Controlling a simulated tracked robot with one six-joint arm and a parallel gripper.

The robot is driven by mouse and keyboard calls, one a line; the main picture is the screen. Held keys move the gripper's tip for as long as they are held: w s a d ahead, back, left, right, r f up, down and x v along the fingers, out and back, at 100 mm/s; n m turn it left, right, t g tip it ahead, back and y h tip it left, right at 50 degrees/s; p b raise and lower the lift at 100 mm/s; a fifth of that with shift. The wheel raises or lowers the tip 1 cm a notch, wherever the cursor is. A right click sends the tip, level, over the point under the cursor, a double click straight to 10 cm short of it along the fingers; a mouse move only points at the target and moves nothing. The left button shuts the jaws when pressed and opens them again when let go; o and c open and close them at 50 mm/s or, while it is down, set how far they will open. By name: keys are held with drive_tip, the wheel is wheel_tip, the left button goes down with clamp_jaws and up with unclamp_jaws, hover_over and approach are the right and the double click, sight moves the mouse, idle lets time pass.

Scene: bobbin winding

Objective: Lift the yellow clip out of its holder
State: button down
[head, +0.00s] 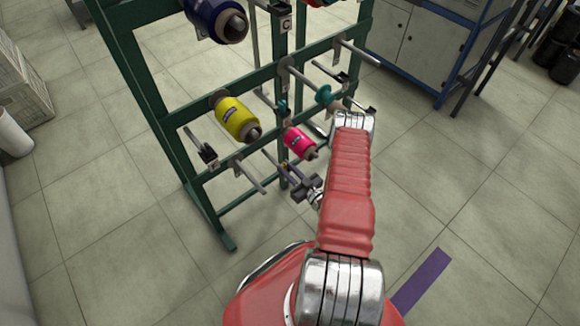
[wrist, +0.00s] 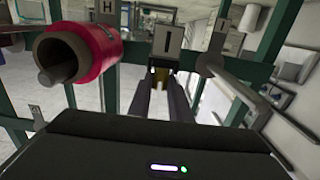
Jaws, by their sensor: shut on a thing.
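My gripper (head: 290,172) reaches to the lower part of the green rack and is shut on the yellow clip (head: 284,163). A small yellowish part of the clip (wrist: 154,75) shows between the fingertips. The fingers hide most of the clip and the holder, so I cannot tell whether the clip is still seated.
A pink-red bobbin (head: 299,142) sits on a peg close above my gripper; it is large at left in the wrist view (wrist: 88,48). A yellow bobbin (head: 238,118) and bare pegs are on the green rack (head: 170,135).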

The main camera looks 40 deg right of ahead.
drive_tip(key=shift+r, duration=0.25)
drive_tip(key=shift+r, duration=1.35)
drive_tip(key=s, duration=0.9)
idle(0.3)
drive_tip(key=shift+d+r, duration=0.1)
